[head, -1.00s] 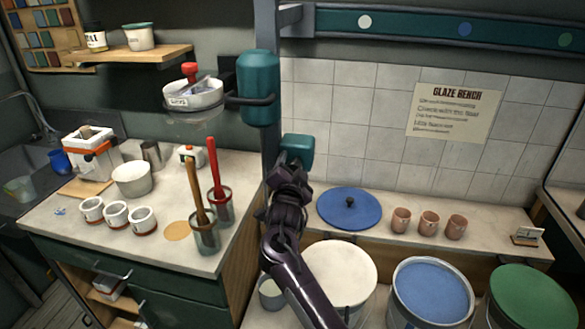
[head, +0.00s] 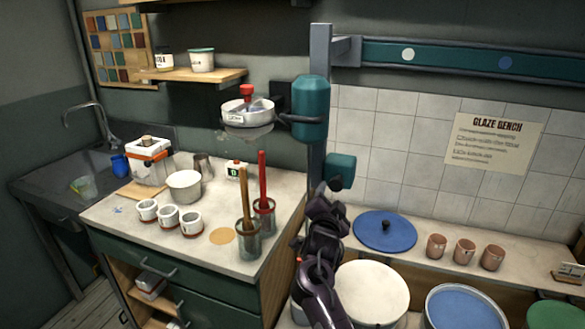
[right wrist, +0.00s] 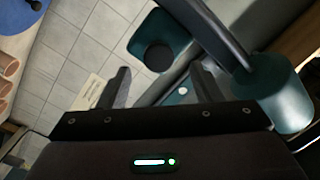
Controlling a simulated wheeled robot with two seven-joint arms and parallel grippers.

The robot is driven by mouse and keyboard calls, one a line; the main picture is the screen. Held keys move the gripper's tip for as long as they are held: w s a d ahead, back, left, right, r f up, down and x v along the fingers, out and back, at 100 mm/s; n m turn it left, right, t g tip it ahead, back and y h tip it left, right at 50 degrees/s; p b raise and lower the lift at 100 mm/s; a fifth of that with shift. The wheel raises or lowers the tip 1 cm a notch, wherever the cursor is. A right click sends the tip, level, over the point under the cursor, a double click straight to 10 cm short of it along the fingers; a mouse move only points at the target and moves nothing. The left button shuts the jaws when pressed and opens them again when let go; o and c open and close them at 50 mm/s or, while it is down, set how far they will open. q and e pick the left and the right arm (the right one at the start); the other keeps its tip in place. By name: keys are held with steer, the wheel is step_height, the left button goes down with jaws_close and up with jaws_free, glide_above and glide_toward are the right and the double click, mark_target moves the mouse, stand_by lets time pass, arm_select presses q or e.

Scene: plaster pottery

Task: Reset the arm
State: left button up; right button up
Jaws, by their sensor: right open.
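My right arm comes up from the bottom middle of the head view, dark and jointed. Its gripper (head: 328,200) is at the upper end, in front of the post and below the small teal box (head: 340,170). In the right wrist view, the gripper's two fingers (right wrist: 162,86) stand apart with nothing between them. My left gripper is not in view.
A teal cylinder (head: 311,108) and a bracketed white bowl (head: 247,112) are on the post above. Left, a counter holds white cups (head: 168,217) and two tall-handled tools in pots (head: 248,240). Right are a blue lid (head: 385,231), clay cups (head: 465,251) and large round tubs (head: 372,293).

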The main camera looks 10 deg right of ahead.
steer(key=s+a+f+n+g+y, duration=0.2)
steer(key=s+f+n+g+y, duration=0.5)
steer(key=s+f, duration=0.8)
steer(key=s+a+f+n+g, duration=0.2)
steer(key=s+n+g, duration=0.55)
steer(key=s, duration=1.85)
step_height(320, 180, down, 32)
steer(key=s+n, duration=0.2)
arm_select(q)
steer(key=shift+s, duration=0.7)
arm_select(e)
steer(key=s+d+f, duration=0.1)
steer(key=s+f, duration=0.7)
steer(key=s, duration=0.1)
steer(key=s+d+f, duration=0.2)
steer(key=s+f, duration=0.6)
steer(key=s, duration=0.2)
steer(key=shift+d+g, duration=0.3)
steer(key=shift+g, duration=0.15)
